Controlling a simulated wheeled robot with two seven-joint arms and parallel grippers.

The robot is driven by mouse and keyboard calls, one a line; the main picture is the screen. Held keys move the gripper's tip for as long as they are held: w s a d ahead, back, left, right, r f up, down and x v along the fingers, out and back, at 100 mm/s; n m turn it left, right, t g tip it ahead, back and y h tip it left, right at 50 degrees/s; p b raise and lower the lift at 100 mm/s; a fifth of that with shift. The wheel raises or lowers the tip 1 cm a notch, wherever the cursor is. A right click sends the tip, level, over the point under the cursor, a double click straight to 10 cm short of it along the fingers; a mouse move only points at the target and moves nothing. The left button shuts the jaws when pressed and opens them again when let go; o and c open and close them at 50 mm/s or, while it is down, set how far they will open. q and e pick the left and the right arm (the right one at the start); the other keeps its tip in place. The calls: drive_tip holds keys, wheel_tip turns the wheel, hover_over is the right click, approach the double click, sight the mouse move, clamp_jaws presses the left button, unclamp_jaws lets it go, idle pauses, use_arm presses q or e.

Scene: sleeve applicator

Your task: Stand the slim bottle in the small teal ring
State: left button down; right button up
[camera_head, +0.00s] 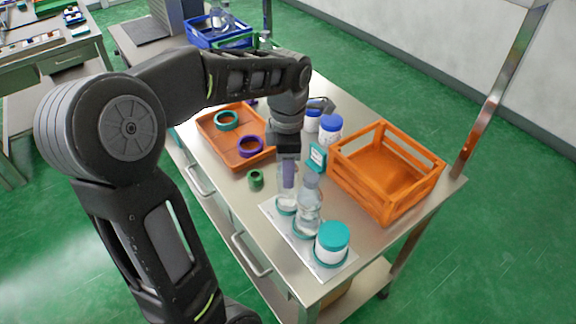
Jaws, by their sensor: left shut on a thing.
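My left gripper (288,158) points down and is shut on the top of the slim bottle (287,188), which is clear with a purple-grey upper part. The bottle is upright at the back end of a white mat (273,211). A small teal ring (286,210) shows at the bottle's foot; I cannot tell whether the bottle rests inside it or hangs just above. My right gripper is not in view.
A wider clear bottle (308,210) and a white jar with teal lid (332,243) stand close by on the mat. An orange crate (390,207) is to the right. An orange tray (206,133) with rings, a green ring (256,179) and white bottles (330,129) stand further back.

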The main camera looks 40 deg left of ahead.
use_arm(q)
drive_tip(key=shift+f+b, duration=0.75)
drive_tip(key=shift+f, duration=0.4)
drive_tip(key=c, duration=0.6)
unclamp_jaws()
drive_tip(key=shift+o, duration=0.2)
drive_tip(key=o, duration=0.4)
